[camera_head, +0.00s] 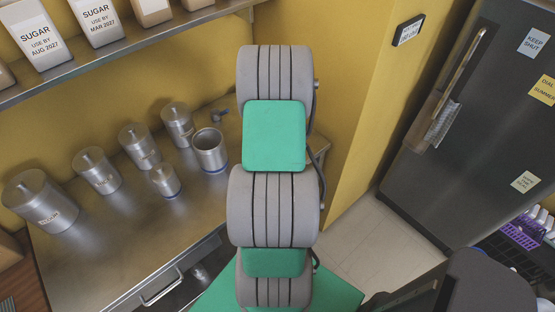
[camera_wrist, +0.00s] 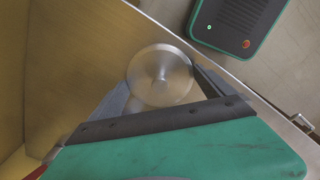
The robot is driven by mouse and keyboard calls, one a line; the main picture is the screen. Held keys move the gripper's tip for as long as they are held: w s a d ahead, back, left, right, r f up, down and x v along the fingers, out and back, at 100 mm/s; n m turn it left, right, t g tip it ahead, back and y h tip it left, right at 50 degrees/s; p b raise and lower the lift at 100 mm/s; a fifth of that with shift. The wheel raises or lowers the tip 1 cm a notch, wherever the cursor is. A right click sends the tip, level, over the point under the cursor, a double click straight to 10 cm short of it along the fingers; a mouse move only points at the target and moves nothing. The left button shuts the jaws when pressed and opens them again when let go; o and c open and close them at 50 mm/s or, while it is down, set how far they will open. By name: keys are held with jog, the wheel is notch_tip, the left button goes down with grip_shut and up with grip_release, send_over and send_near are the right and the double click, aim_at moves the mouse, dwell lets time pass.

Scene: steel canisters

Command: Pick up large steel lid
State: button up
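A round steel lid (camera_wrist: 160,76) with a small centre knob shows in the wrist view, close to the counter's edge. My gripper (camera_wrist: 161,77) has its two fingers spread on either side of this lid, very near its rim. I cannot tell whether both fingers touch it. In the head view my arm hides the fingers and the lid. An open steel canister (camera_head: 209,152) without a lid stands on the counter, left of my arm.
Several lidded steel canisters (camera_head: 97,172) stand on the steel counter (camera_head: 110,240), left of the open one. A shelf (camera_head: 140,38) with sugar packets hangs above. A dark fridge (camera_head: 470,130) stands at right, with open floor before it.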

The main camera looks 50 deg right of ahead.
jog(key=c, duration=0.7)
jog(key=shift+r, duration=0.1)
